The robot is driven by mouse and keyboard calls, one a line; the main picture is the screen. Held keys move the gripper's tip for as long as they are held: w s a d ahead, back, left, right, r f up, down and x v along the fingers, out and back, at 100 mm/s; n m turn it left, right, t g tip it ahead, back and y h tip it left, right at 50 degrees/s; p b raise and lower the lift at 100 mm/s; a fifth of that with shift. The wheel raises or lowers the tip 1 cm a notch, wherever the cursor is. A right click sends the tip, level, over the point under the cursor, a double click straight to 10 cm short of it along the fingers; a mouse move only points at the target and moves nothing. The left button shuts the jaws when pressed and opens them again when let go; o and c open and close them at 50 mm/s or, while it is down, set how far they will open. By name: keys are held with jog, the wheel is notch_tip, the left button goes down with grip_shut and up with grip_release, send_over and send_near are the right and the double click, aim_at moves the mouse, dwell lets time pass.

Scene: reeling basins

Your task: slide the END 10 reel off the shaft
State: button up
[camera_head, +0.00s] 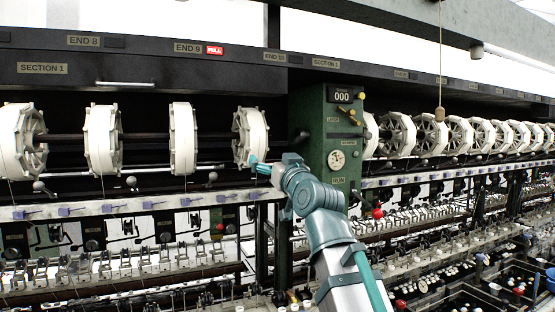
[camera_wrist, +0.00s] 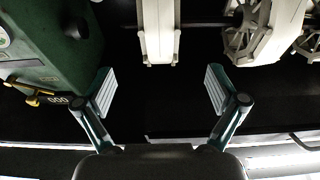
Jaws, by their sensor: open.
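The END 10 reel (camera_head: 250,137), a white faceted reel, sits on the dark shaft left of the green control box, just left of and below the END 10 label (camera_head: 275,57). My gripper (camera_head: 258,165) is at its lower right edge in the head view, and its fingers are partly hidden there. In the wrist view my gripper (camera_wrist: 160,88) is open and empty, its two fingers wide apart. The same reel (camera_wrist: 158,32) shows beyond the gap between them, roughly centred; contact cannot be told.
The green control box (camera_head: 338,150) stands close to the right of the reel; its edge also shows in the wrist view (camera_wrist: 45,45). The END 9 reel (camera_head: 183,139) hangs to the left, under a lit red FULL sign (camera_head: 214,50). A rail with blue clips (camera_head: 105,208) runs below.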

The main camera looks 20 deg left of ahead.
aim_at(260, 148)
jog(key=shift+b+x, duration=0.85)
jog(key=shift+x, duration=5.15)
jog(key=shift+d, duration=0.1)
jog(key=c, duration=1.3)
